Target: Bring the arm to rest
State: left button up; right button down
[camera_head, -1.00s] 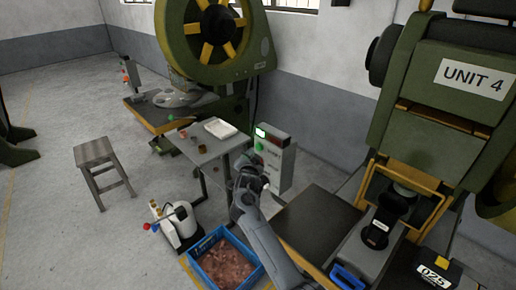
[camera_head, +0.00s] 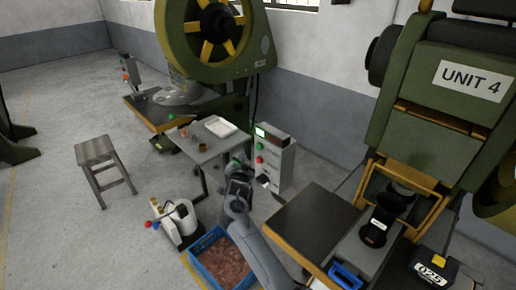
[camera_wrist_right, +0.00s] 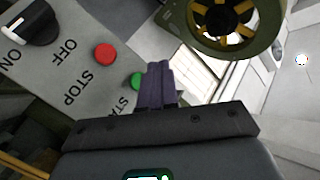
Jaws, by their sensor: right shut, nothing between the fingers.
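My right arm comes up from the bottom of the head view, and its gripper (camera_head: 238,162) points away toward the small table and control box. In the right wrist view the gripper's two dark fingers (camera_wrist_right: 158,84) are pressed together, with nothing between them. The grey control box (camera_head: 275,160) stands to the right of the gripper, apart from it in the head view. In the right wrist view its face shows a red STOP button (camera_wrist_right: 105,54), a green button (camera_wrist_right: 137,81) partly hidden behind the fingers, and an ON/OFF knob (camera_wrist_right: 30,22). My left gripper is not in view.
A blue crate (camera_head: 208,236) of copper-coloured pieces sits beneath my right arm. A small table (camera_head: 205,141) with a white tray (camera_head: 220,126) lies beyond the gripper. The UNIT 4 press (camera_head: 440,110) and its dark table (camera_head: 312,222) are right. A stool (camera_head: 95,150) stands left on open floor.

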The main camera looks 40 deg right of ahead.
jog(key=s+a+f+n+g+y, duration=0.1)
jog(key=s+a+f+n+y, duration=0.45)
jog(key=s, duration=0.45)
jog(key=s+a+f+n+g+y, duration=0.1)
jog(key=s+a+f+n+y, duration=0.3)
jog(key=s+a+f, duration=0.45)
jog(key=s+a+f+n+g+y, duration=0.1)
jog(key=s+a+n+g, duration=0.25)
jog(key=s, duration=0.95)
jog(key=s+a+f+n+g+y, duration=0.1)
jog(key=s+a+n+g, duration=0.3)
jog(key=s, duration=0.9)
jog(key=w+a+p+v, duration=0.1)
jog(key=w+p+v, duration=0.1)
jog(key=p+v, duration=1)
jog(key=w+a+r+p+v, duration=0.1)
jog(key=w+p+v, duration=0.1)
jog(key=p+v, duration=1)
jog(key=w+a+p+v, duration=0.1)
jog(key=w+p+v, duration=0.2)
jog(key=p+v, duration=0.9)
jog(key=shift+r+n+t+p, duration=0.4)
jog(key=shift+r+t+p, duration=0.05)
jog(key=shift+r+p, duration=0.3)
